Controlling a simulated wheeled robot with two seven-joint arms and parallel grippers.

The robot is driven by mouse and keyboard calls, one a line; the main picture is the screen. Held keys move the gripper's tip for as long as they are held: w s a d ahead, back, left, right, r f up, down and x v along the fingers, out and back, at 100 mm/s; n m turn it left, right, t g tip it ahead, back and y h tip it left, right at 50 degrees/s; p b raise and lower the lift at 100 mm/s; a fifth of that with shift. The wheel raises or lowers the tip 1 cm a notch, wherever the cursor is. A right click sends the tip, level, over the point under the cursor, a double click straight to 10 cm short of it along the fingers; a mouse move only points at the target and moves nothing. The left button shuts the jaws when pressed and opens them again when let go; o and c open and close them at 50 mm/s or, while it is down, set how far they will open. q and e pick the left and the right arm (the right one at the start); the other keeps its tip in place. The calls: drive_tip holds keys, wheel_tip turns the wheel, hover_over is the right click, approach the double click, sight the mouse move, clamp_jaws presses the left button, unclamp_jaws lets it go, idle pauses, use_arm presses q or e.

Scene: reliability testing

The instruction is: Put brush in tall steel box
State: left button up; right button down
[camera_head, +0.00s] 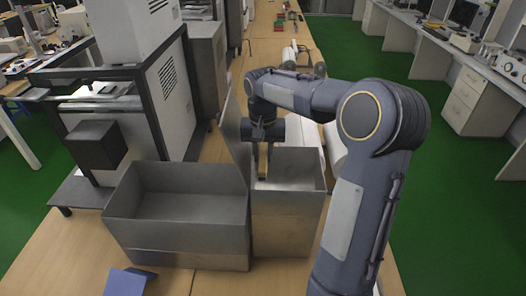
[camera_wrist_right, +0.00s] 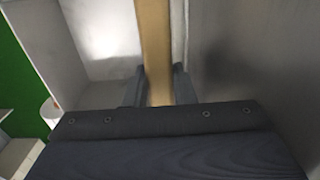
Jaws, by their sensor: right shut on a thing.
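My right gripper (camera_head: 262,158) is over the tall steel box (camera_head: 290,222), pointing down, with its fingers at the box's opening. It is shut on the brush, whose tan wooden handle (camera_wrist_right: 155,45) runs between the fingers in the right wrist view. In that view the right gripper (camera_wrist_right: 160,85) has grey steel walls on both sides of the handle. The handle (camera_head: 263,160) shows only as a thin tan strip in the head view. The brush's far end is out of sight. My left gripper is not in view.
A wider, lower steel box (camera_head: 180,235) stands directly left of the tall one. A blue object (camera_head: 127,282) lies at the front left. A large white and grey machine (camera_head: 150,80) stands at the left.

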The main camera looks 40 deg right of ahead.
drive_tip(key=c, duration=1.1)
unclamp_jaws()
drive_tip(key=shift+r+b, duration=0.45)
drive_tip(key=shift+r, duration=3.45)
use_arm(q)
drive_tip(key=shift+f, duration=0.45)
